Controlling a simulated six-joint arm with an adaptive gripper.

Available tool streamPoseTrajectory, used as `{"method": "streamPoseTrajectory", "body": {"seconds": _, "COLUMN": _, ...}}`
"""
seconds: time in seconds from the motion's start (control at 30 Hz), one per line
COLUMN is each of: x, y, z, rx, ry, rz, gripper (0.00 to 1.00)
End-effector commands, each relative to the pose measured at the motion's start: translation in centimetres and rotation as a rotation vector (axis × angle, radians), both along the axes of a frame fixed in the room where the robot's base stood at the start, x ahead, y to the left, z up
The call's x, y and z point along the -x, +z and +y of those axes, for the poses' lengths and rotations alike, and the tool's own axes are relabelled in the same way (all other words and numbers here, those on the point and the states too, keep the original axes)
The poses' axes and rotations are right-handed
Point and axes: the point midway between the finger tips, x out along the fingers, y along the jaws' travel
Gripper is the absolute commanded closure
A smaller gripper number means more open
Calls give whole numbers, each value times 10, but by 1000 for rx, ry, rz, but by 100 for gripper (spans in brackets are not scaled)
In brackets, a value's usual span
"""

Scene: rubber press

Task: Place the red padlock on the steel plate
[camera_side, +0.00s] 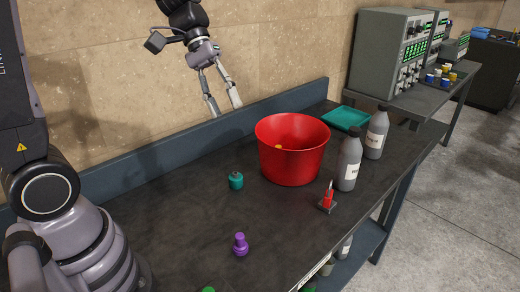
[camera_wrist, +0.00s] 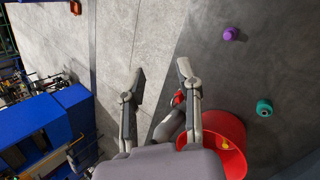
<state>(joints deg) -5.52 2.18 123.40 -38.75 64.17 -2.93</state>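My gripper (camera_side: 222,108) is in the air above the back of the bench, left of the red bucket. Its two fingers are apart with nothing between them, and they also show apart in the wrist view (camera_wrist: 163,68). A small red item (camera_side: 327,200), which looks like the padlock, is near the bench's front edge, right of the bucket. A small dark flat piece (camera_side: 327,209) shows at its foot; I cannot tell if this is the steel plate. In the wrist view the red item (camera_wrist: 178,98) is partly hidden by a finger and a bottle.
The red bucket (camera_side: 291,160) holds something yellow-orange. Two grey bottles (camera_side: 348,164) (camera_side: 376,136) stand right of it, with a teal tray (camera_side: 345,118) behind.

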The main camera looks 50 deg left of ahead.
Motion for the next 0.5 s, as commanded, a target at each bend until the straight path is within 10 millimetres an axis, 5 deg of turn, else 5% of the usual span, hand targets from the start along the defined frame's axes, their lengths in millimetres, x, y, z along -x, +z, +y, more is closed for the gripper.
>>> {"method": "streamPoseTrajectory", "body": {"seconds": 0.2, "x": 86, "y": 27, "z": 40, "rx": -375, "ry": -203, "rz": -340, "gripper": 66}}
{"method": "streamPoseTrajectory", "body": {"seconds": 0.5, "x": 135, "y": 33, "z": 79, "rx": -679, "ry": -328, "rz": -603, "gripper": 66}}
